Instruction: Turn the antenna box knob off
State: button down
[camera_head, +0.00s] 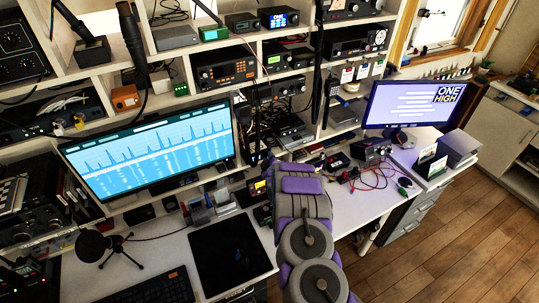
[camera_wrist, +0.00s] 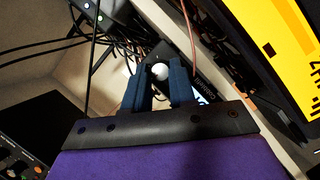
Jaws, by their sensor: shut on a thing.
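In the wrist view, my gripper (camera_wrist: 158,82) has its two dark blue fingers closed on a small round, pale knob (camera_wrist: 158,70). The knob sits on a dark box (camera_wrist: 182,58) with small pale lettering, which I take to be the antenna box. The fingers hide the knob's sides and part of the box face. I cannot read which way the knob points. In the head view, my purple and grey arm reaches toward the back of the desk, and the arm hides the fingers, knob and box.
A bright yellow screen (camera_wrist: 285,45) is close on the right in the wrist view. Cables run beside the fingers. In the head view, a wide monitor (camera_head: 155,148) stands left of my arm and another monitor (camera_head: 415,104) right. Cubbies full of radios (camera_head: 228,71) rise behind.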

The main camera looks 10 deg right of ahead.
jog(key=shift+a+f+n+p, duration=0.15)
jog(key=shift+n+p, duration=0.15)
jog(key=c, duration=0.9)
grip_release()
jog(key=shift+a, duration=0.1)
jog(key=shift+s, duration=0.15)
jog(key=shift+s+r, duration=0.25)
jog(key=shift+s, duration=0.3)
jog(key=p+v, duration=0.1)
jog(key=v, duration=1.5)
jog(key=shift+a+f+p, duration=0.1)
jog(key=shift+f+p, duration=0.1)
jog(key=shift+p, duration=0.2)
